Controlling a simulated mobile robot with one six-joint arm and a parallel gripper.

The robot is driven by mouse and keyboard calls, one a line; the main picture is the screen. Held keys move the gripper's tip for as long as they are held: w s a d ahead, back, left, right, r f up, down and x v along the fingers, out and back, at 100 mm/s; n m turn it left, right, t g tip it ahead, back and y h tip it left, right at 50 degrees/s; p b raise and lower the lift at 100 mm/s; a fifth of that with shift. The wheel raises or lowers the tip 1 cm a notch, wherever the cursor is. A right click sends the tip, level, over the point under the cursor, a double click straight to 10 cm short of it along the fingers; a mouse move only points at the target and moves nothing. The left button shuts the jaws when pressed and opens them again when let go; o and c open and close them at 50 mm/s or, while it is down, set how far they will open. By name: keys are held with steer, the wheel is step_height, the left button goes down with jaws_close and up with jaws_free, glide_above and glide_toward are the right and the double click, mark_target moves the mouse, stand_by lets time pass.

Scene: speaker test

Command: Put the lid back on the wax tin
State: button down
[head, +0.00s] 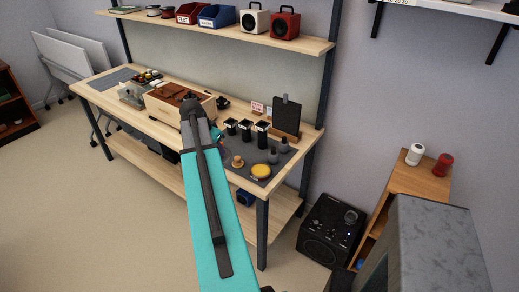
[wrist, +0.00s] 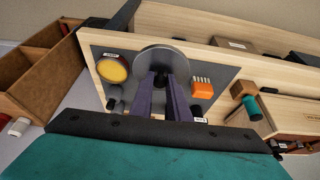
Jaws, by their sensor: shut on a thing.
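The wax tin (head: 261,171) is a round, open tin with yellow wax, standing on the dark mat near the bench's right end. It also shows at the left of the wrist view (wrist: 111,69), with a small label beside it. My gripper (wrist: 164,78) is shut on a round grey disc, which looks like the lid (wrist: 150,58). In the head view my arm hides the fingers and most of the disc.
An orange brush (wrist: 202,89) lies right of the disc in the wrist view. Several black cups (head: 246,128), a dark upright board (head: 287,115) and small grey bottles (head: 273,156) stand around the mat (head: 238,182). A wooden box (head: 165,108) sits further left.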

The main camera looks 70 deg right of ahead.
steer(key=s+d+f+m+g+p, duration=0.1)
steer(key=s+d+m, duration=0.3)
steer(key=s, duration=1.1)
steer(key=d+f, duration=0.1)
steer(key=d, duration=0.2)
steer(key=shift+d+m+g+y, duration=0.2)
steer(key=shift+m+g+y, duration=0.1)
steer(key=shift+m+y, duration=0.1)
steer(key=shift+f, duration=0.25)
steer(key=shift+f+b, duration=1.45)
steer(key=shift+f, duration=1.6)
steer(key=shift+w+f+b, duration=0.1)
steer(key=shift+f+b, duration=0.1)
steer(key=shift+b, duration=0.4)
steer(key=c, duration=1.1)
jaws_free()
steer(key=shift+r, duration=0.15)
